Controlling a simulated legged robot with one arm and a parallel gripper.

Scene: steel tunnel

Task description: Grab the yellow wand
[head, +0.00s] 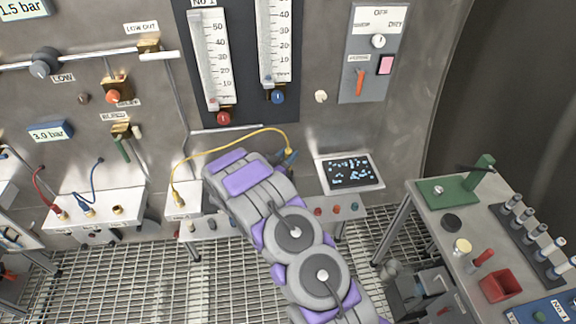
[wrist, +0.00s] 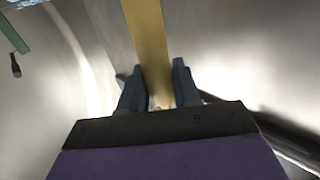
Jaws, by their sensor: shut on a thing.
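A yellow cable (head: 232,136) arcs from a small white box on the left up to my gripper (head: 291,156) in the head view. In the wrist view a yellow strip, which I take to be the yellow wand or its lead (wrist: 148,38), runs down from the top edge between the two dark fingers of my gripper (wrist: 156,82). My gripper is shut on it. My arm hides part of the bench in the head view.
A white box (head: 183,205) holds the cable's left end. A tablet-like screen (head: 350,172) sits just right of my gripper. A wall gauge panel (head: 240,118) stands behind. A side table (head: 432,212) with a green stand and vials is at the right.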

